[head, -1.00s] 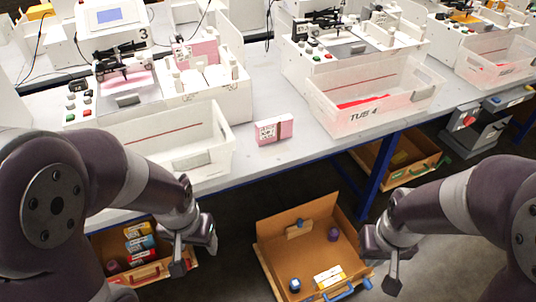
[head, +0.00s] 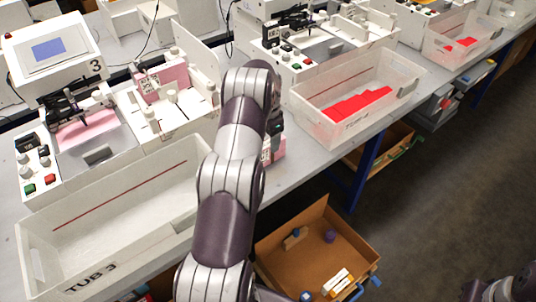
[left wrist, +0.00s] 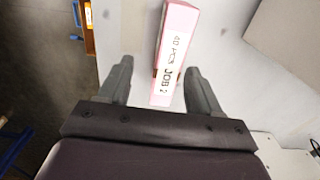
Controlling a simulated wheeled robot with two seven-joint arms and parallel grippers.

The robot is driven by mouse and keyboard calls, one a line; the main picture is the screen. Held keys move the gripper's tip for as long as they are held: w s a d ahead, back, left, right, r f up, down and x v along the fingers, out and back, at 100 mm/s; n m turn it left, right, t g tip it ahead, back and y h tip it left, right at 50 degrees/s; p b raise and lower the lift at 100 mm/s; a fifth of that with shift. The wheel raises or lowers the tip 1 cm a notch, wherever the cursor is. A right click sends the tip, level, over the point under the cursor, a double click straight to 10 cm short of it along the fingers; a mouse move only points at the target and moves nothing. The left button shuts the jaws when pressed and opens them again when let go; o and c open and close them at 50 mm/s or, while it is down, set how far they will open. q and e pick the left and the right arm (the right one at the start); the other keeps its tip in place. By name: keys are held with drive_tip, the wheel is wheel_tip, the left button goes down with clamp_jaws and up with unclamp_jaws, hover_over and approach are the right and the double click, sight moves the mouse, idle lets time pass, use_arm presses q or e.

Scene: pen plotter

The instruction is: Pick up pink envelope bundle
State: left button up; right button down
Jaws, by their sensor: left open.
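The pink envelope bundle (left wrist: 174,45) has a white band with printed text that reads JOB and a number. In the left wrist view it stretches from between the fingertips up to the top edge. In the head view only a pink sliver of the bundle (head: 279,150) shows at the table's front edge, mostly hidden behind my left arm. My left gripper (left wrist: 158,68) is open, with one finger on each side of the bundle's near end. I see gaps beside the bundle; whether the fingers are level with it is unclear. My right gripper's jaws are out of view.
An empty white tub marked TUB 3 (head: 75,288) stands left of my left arm. Another tub (head: 322,129) with red pieces stands to the right. Plotter 3 (head: 50,55) is behind.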

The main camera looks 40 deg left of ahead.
sight(267, 151)
use_arm(q)
drive_tip(key=f, duration=0.2)
drive_tip(key=shift+w+a+f, duration=0.3)
drive_tip(key=shift+a+f, duration=0.05)
drive_tip(key=shift+a, duration=0.05)
wheel_tip(267, 151, down, 5)
drive_tip(key=shift+a+r+p, duration=0.1)
drive_tip(key=shift+r+p, duration=0.1)
drive_tip(key=shift+p, duration=0.75)
drive_tip(key=shift+a+f, duration=0.1)
drive_tip(key=shift+f, duration=0.1)
drive_tip(key=c, duration=1.1)
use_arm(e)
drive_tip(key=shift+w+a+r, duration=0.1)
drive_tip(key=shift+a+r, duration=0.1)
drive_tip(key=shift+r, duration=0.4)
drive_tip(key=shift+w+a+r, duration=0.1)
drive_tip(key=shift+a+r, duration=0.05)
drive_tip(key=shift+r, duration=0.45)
